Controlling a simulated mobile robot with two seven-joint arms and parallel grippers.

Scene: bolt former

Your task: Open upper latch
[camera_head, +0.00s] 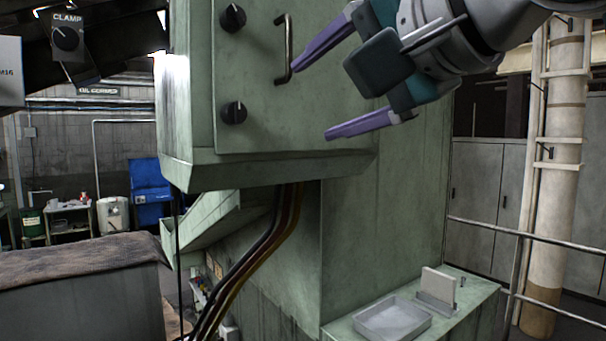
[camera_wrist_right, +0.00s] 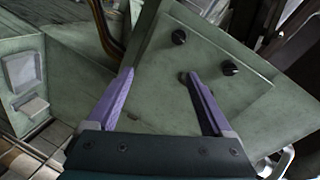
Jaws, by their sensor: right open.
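The upper latch (camera_head: 232,18) is a round black knob high on the door of a green cabinet (camera_head: 262,90). It also shows in the right wrist view (camera_wrist_right: 229,68). A matching lower latch (camera_head: 234,112) sits below it and shows in the wrist view (camera_wrist_right: 179,37). A metal bar handle (camera_head: 289,50) is right of the upper latch. My right gripper (camera_head: 312,102) has two purple fingers spread apart with nothing between them. It appears right of both latches in the head view, one fingertip beside the handle, touching neither latch. My left gripper is out of view.
A green ledge with a grey tray (camera_head: 392,318) and a small upright plate (camera_head: 438,285) is at lower right. Cables (camera_head: 262,250) hang under the cabinet. A railing (camera_head: 520,237) and a pale column (camera_head: 553,180) stand at right. A clamp knob (camera_head: 66,38) is at upper left.

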